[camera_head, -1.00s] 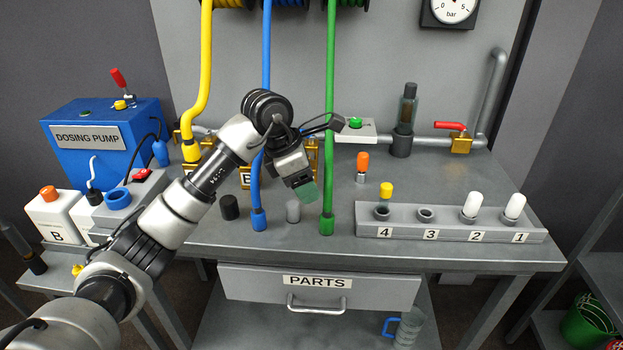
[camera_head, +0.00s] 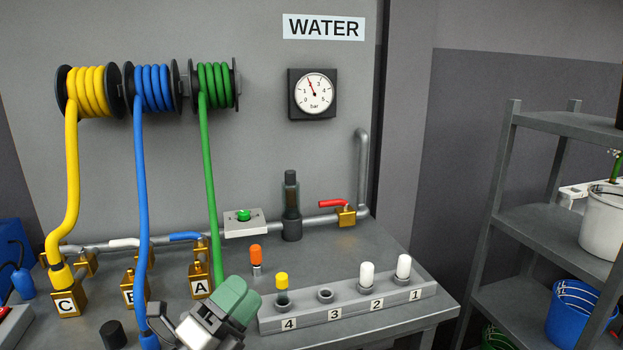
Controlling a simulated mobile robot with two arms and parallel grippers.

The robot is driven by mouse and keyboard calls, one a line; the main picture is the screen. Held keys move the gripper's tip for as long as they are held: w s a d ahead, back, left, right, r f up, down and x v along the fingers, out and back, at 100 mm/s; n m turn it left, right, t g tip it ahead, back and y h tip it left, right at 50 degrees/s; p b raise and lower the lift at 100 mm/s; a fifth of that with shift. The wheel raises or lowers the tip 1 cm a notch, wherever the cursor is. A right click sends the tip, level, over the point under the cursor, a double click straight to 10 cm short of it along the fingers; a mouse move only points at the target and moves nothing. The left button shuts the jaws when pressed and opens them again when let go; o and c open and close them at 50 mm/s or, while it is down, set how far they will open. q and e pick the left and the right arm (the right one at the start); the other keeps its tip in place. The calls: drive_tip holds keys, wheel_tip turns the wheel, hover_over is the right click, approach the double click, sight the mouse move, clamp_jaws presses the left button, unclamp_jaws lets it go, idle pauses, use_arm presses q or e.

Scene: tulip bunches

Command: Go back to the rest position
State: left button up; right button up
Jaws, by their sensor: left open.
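My left gripper (camera_head: 232,304), with green finger pads, is at the bottom of the head view, above the bench's front part. It looks empty and its jaws are open. It hides part of the bench and the lower end of the green hose (camera_head: 211,190). My right gripper is out of view.
A grey rack (camera_head: 350,312) close to the right of my left gripper holds a yellow-capped vial (camera_head: 282,282) in slot 4 and white-capped ones in 2 and 1; slot 3 is empty. The blue hose (camera_head: 140,190) hangs to the left. Shelves (camera_head: 540,122) stand at right.

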use_arm(q)
drive_tip(key=s+a+f+n+g+y, duration=0.25)
drive_tip(key=a+f+n+y, duration=0.35)
drive_tip(key=f+n+y, duration=0.4)
drive_tip(key=s+a+f+n+g+y, duration=0.1)
drive_tip(key=s+a+f+n+y, duration=0.5)
drive_tip(key=n, duration=0.7)
drive_tip(key=s+d+f+n+g, duration=0.1)
drive_tip(key=s+f+n+g, duration=0.1)
drive_tip(key=s+f+g, duration=0.55)
drive_tip(key=s+d+f+n+g, duration=0.1)
drive_tip(key=s+f+n+g, duration=0.3)
drive_tip(key=s, duration=0.6)
wheel_tip(320, 180, down, 23)
drive_tip(key=m+p, duration=0.2)
drive_tip(key=p, duration=0.1)
drive_tip(key=s+a+f+g+p, duration=0.1)
drive_tip(key=s+a+f+p, duration=0.1)
drive_tip(key=s+f, duration=1.2)
drive_tip(key=s, duration=0.2)
drive_tip(key=shift+s+a+f+g, duration=0.3)
drive_tip(key=shift+s+g, duration=0.05)
drive_tip(key=shift+g, duration=0.05)
